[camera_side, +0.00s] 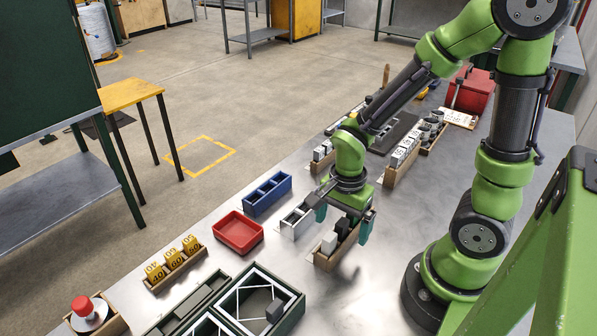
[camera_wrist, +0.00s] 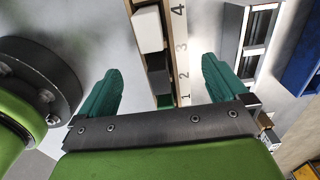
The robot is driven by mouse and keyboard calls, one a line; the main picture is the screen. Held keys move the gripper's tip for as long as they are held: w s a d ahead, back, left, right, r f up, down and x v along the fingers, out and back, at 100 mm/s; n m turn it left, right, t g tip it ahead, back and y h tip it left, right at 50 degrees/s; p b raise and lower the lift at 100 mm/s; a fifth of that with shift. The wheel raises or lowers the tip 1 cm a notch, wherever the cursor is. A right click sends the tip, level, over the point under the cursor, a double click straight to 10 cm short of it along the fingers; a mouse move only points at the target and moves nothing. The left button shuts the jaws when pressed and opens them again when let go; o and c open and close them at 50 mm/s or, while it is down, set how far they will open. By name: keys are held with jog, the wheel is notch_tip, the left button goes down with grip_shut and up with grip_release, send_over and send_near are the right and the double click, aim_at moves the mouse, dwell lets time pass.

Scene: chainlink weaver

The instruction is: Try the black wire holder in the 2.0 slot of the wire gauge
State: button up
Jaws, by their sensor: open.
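A black wire holder (camera_side: 343,226) stands in a wooden rack (camera_side: 325,264) beside a white one (camera_side: 329,242). In the wrist view the black holder (camera_wrist: 158,80) sits near the numeral 2 of the rack, with the white block (camera_wrist: 147,30) beyond it. My gripper (camera_side: 344,222) is over the rack, its green fingers open on either side of the black holder with gaps between; it also shows in the wrist view (camera_wrist: 160,68). A grey slotted frame (camera_side: 293,222) stands left of the rack and may be the wire gauge; no 2.0 marking is readable.
A blue divided tray (camera_side: 267,194) and a red tray (camera_side: 238,233) stand left of my gripper. Yellow numbered blocks (camera_side: 173,259) sit in a rack further left. A dark green case (camera_side: 262,300) lies in front. Racks of white labelled blocks (camera_side: 401,155) stand behind.

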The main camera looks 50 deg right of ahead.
aim_at(342, 222)
jog(key=shift+f, duration=0.55)
jog(key=shift+c, duration=0.2)
jog(key=c, duration=1.5)
jog(key=shift+r, duration=0.25)
jog(key=shift+w+r, duration=0.1)
jog(key=shift+r, duration=0.25)
grip_shut()
jog(key=shift+r, duration=2)
